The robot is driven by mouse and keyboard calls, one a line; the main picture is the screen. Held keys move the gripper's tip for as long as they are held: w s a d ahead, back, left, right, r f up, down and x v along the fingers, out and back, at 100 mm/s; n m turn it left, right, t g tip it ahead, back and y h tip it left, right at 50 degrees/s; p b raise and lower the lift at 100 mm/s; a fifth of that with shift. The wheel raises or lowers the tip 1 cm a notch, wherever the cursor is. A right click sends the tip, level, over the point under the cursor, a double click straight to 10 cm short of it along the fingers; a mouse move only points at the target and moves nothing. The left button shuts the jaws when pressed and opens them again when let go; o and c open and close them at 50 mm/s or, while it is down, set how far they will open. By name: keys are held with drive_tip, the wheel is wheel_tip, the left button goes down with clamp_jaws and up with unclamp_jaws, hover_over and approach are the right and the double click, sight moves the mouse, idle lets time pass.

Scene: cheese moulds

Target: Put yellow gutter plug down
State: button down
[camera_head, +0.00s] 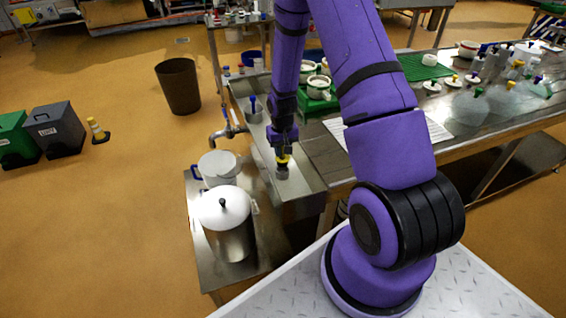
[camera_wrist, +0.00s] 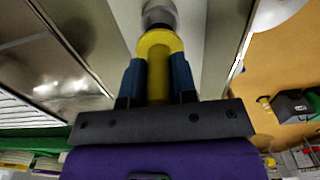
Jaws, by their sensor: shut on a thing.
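The yellow gutter plug (camera_wrist: 156,48) is between the two fingers of my gripper (camera_wrist: 158,75) in the wrist view, with a grey round end pointing away from the gripper. In the head view my gripper (camera_head: 283,158) points down and holds the plug, whose grey end (camera_head: 282,173) shows below the yellow part. The plug is over the steel gutter (camera_head: 300,186) along the left end of the long table. I cannot tell whether the plug touches the gutter floor.
A lidded steel pot (camera_head: 228,240) and a white bucket (camera_head: 217,166) stand on a low steel table at the left. A blue-handled tap (camera_head: 228,132) sticks out beside the gutter. A green tray (camera_head: 318,103) with moulds lies behind my arm. A brown bin (camera_head: 178,86) stands on the floor.

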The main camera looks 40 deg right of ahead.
sight(282, 160)
drive_tip(key=shift+f, duration=2.5)
drive_tip(key=shift+f, duration=0.2)
drive_tip(key=c, duration=0.9)
unclamp_jaws()
drive_tip(key=shift+r, duration=0.1)
